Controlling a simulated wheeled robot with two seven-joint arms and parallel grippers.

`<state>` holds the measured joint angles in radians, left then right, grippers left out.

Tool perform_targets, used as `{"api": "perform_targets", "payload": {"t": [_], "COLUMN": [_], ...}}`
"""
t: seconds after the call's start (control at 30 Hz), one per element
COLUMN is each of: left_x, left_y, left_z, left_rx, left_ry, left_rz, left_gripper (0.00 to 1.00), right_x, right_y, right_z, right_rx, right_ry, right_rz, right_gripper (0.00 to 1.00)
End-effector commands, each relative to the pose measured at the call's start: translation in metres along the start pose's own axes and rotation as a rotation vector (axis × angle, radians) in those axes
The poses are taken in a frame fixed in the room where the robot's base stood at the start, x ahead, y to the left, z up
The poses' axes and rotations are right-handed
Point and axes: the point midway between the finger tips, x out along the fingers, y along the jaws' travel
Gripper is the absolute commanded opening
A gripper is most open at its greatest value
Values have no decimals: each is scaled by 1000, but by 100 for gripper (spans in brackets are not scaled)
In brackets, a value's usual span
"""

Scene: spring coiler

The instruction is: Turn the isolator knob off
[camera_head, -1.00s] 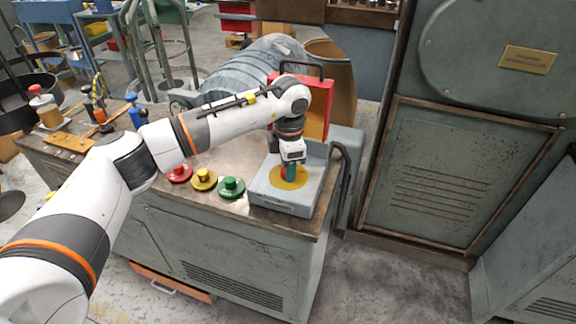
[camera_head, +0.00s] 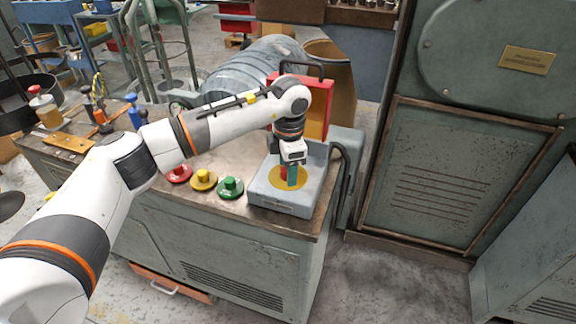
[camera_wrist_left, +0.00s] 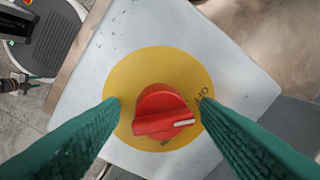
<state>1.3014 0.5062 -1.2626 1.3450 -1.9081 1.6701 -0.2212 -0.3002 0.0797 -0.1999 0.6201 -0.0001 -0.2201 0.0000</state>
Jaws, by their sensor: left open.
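The isolator knob (camera_wrist_left: 162,112) is red with a white mark on its bar, on a round yellow plate (camera_wrist_left: 130,72). In the left wrist view the mark points right. Dark lettering on the plate is partly hidden and hard to read. My left gripper (camera_head: 291,178) points down over the knob. Its green fingers (camera_wrist_left: 160,104) are open, one on each side of the knob, with gaps between.
Red (camera_head: 179,174), yellow (camera_head: 203,180) and green (camera_head: 230,188) push buttons stand on the bench top (camera_head: 110,170) left of the box. A dark cable (camera_head: 346,175) runs at the box's right. A large grey cabinet (camera_head: 430,190) stands further right, with floor between.

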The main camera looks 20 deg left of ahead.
Motion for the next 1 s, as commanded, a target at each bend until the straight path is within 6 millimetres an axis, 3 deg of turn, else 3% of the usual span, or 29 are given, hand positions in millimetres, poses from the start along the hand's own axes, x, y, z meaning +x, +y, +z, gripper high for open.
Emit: {"api": "perform_targets", "payload": {"t": [0.17,0.6,0.8,1.0], "left_x": [-18,-104,-118,-120], "left_y": [-1,0,0,0], "left_z": [-1,-1,0,0], "left_rx": [-1,0,0,0], "left_ry": [4,1,-1,0], "left_rz": [-3,-1,1,1], "left_gripper": [57,57,57,57], "right_x": [1,4,5,5], "right_y": [0,0,0,0], "right_z": [0,0,0,0], "right_rx": [0,0,0,0], "right_ry": [0,0,0,0], "right_rz": [0,0,0,0], "right_gripper": [36,36,36,36]}}
